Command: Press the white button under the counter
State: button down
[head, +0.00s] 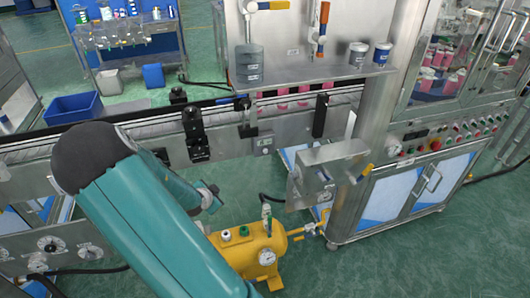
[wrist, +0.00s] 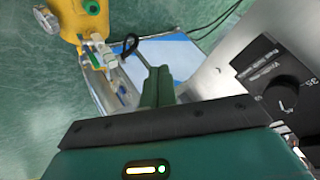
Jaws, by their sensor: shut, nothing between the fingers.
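My gripper (wrist: 157,78) points away from the wrist camera with its green fingers together and nothing between them. In the head view, my gripper (head: 208,196) is partly hidden by my teal arm, in front of the conveyor's metal side. I cannot clearly make out the white button in either view. A small box with a round pale knob (head: 264,142) sits on the metal side below the conveyor, but I cannot tell whether it is the button. In the wrist view, a black dial (wrist: 283,95) sits on a steel panel to the right of my fingers.
A yellow tank (head: 235,252) with a gauge stands on the green floor, and it also shows in the wrist view (wrist: 90,14). A steel box with a yellow-handled valve (head: 335,165) juts out. Round knobs (head: 48,244) line the lower left panel. A steel cabinet (head: 415,190) stands right.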

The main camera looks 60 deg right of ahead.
aim_at(265, 151)
jog(key=s+d+r+m+g+h, duration=0.2)
jog(key=s+d+h, duration=0.8)
jog(key=s+d, duration=0.5)
jog(key=shift+s+d+m+g+h, duration=0.15)
jog(key=shift+d+m+g+h, duration=0.3)
jog(key=shift+d+m, duration=0.2)
jog(key=shift+d, duration=0.1)
jog(key=w+d, duration=0.6)
jog(key=shift+w, duration=0.15)
jog(key=shift+d, duration=0.1)
dwell(1.0)
jog(key=shift+w+d, duration=0.2)
jog(key=shift+w, duration=0.1)
